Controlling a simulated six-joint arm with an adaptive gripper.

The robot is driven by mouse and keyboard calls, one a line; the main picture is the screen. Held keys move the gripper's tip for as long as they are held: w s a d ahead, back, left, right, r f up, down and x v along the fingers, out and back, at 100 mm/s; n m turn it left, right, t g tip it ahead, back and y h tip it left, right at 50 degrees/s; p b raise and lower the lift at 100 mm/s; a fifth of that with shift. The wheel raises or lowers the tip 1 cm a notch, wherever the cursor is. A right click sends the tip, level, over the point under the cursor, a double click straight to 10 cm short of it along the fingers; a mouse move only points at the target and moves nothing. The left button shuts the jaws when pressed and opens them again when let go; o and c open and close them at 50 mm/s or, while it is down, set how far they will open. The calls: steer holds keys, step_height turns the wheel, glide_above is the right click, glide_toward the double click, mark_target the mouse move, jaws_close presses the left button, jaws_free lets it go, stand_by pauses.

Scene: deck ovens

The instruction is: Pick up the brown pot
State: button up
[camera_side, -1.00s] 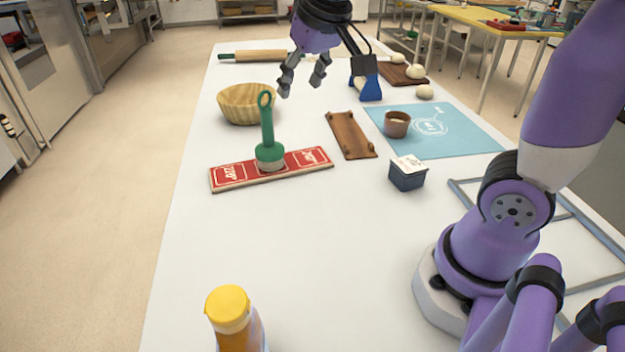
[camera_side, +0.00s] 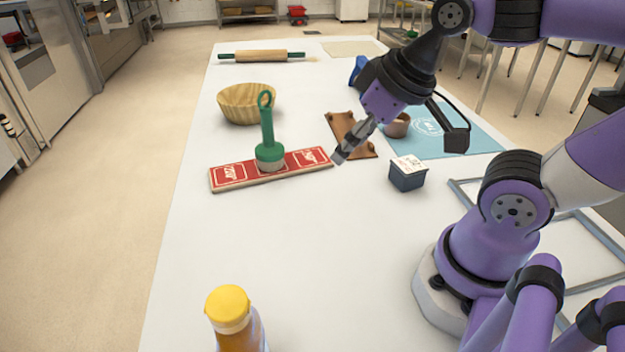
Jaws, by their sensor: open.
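The brown pot (camera_side: 397,127) is a small round cup standing on the left part of the blue mat (camera_side: 470,140). My gripper and wrist hide part of it. My gripper (camera_side: 341,157) is open and empty. In the picture it is to the left of and below the pot, over the near part of the brown wooden board (camera_side: 343,124). The fingers overlap one another in this view, and their height above the table cannot be told.
A green-handled tool (camera_side: 268,140) stands on the red board (camera_side: 228,177). A dark blue box (camera_side: 407,177) stands near the mat. A wooden bowl (camera_side: 238,108), a rolling pin (camera_side: 262,56) and a yellow-capped bottle (camera_side: 229,312) are also on the white table. The table's near middle is clear.

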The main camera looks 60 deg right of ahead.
stand_by(0.4)
steer(key=o, duration=0.6)
steer(key=shift+o, duration=0.2)
steer(key=m+g+h, duration=0.2)
steer(key=m+h, duration=0.3)
steer(key=m, duration=0.6)
glide_toward(399, 117)
steer(key=x, duration=0.4)
steer(key=shift+w+f, duration=0.15)
steer(key=shift+x, duration=3)
